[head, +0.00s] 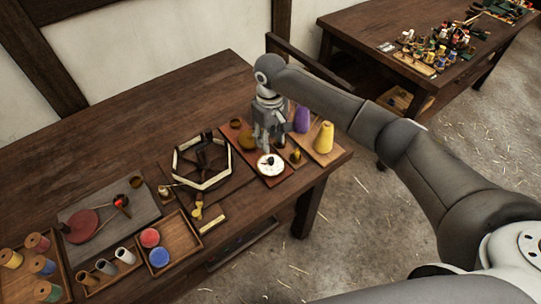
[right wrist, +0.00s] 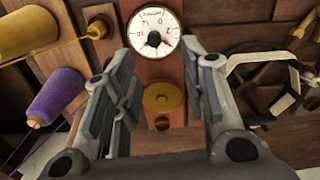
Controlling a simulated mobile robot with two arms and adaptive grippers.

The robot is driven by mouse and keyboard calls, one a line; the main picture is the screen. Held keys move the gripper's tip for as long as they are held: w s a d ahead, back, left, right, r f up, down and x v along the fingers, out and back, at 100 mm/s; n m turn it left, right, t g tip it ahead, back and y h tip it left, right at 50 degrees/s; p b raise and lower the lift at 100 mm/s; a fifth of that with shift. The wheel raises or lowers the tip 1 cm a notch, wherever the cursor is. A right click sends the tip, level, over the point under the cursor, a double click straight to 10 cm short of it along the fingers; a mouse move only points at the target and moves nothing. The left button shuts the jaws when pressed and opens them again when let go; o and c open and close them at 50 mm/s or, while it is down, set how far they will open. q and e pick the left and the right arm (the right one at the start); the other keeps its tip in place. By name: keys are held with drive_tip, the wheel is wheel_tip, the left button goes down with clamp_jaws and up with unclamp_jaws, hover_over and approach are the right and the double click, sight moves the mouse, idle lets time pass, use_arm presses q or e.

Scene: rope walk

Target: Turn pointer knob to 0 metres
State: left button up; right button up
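The white dial (head: 270,164) sits on a reddish-brown wooden board near the right end of the table. It also shows at the top of the right wrist view (right wrist: 148,20), with marks round its rim. The dark pointer knob (right wrist: 154,39) is at its middle, with a red tip pointing to the lower right in that view. The number under the tip is too small to read. My right gripper (head: 267,146) is pointed down just behind the dial, open and empty. In the right wrist view its fingers stand apart, with a brass disc (right wrist: 163,97) showing between them. My left gripper is not in view.
A purple cone (head: 302,119) and a yellow cone (head: 324,138) stand right of the gripper. A hexagonal frame reel (head: 202,160) stands left of the dial. Trays with spools and coloured discs (head: 180,235) fill the table's near left. A second table (head: 345,24) stands behind.

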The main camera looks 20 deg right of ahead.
sight(271, 159)
drive_tip(key=f, duration=0.3)
drive_tip(key=f+p, duration=0.1)
drive_tip(key=f, duration=0.6)
drive_tip(key=shift+w+d+p, duration=0.3)
drive_tip(key=shift+d+p, duration=0.05)
drive_tip(key=shift+p, duration=0.05)
drive_tip(key=shift+c, duration=0.3)
drive_tip(key=shift+r, duration=0.1)
clamp_jaws()
